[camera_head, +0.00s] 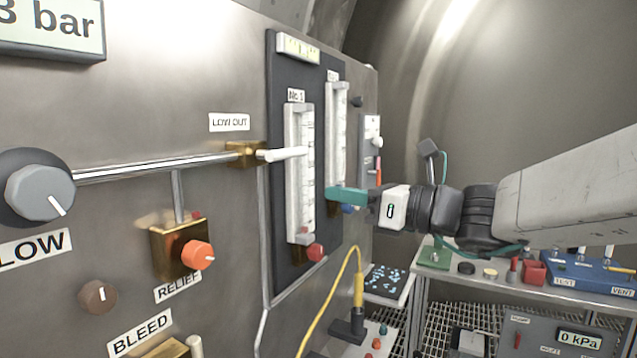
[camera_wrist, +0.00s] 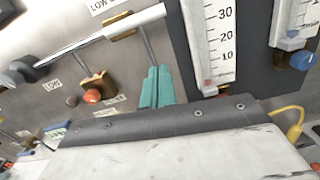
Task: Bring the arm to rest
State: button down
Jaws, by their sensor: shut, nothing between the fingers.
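My gripper (camera_head: 346,196) has teal fingers and shows at the centre right of the head view, with my arm reaching in from the right edge. The fingers are shut and empty, in front of the two flow tubes on the panel. In the wrist view the teal fingers (camera_wrist: 157,88) stand side by side, pressed together. They point toward the steel panel, below the white lever of the brass LOW OUT valve. I cannot tell whether the fingertips touch the panel.
The steel panel (camera_head: 130,130) carries a grey knob (camera_head: 40,192), an orange relief knob (camera_head: 197,255) and flow tubes (camera_head: 299,175). A yellow cable (camera_head: 345,270) hangs below. A bench with a blue box (camera_head: 590,272) stands at the right, under my arm.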

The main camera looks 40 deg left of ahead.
jog(key=s+d+f+n+g+h, duration=0.1)
jog(key=s+d+f+n+h, duration=0.3)
jog(key=d+f+n, duration=0.45)
jog(key=s+d+f+n+g+h, duration=0.1)
jog(key=s+d+f+n+h, duration=0.35)
jog(key=d, duration=0.75)
jog(key=s+d+f+n+t+h, duration=0.1)
jog(key=s+d+f+t+h, duration=0.1)
jog(key=d, duration=0.9)
jog(key=s+d+f+n+t+h, duration=0.1)
jog(key=s+d+f+n+h, duration=0.1)
jog(key=d, duration=1)
jog(key=s+d+f+n+t+h, duration=0.1)
jog(key=s+d+f+t+h, duration=0.1)
jog(key=d+h, duration=0.4)
jog(key=s+d+f, duration=0.1)
jog(key=s+d, duration=0.1)
jog(key=d, duration=0.3)
jog(key=shift+d+n+t, duration=0.3)
jog(key=shift+d+n, duration=0.05)
jog(key=shift+n, duration=0.05)
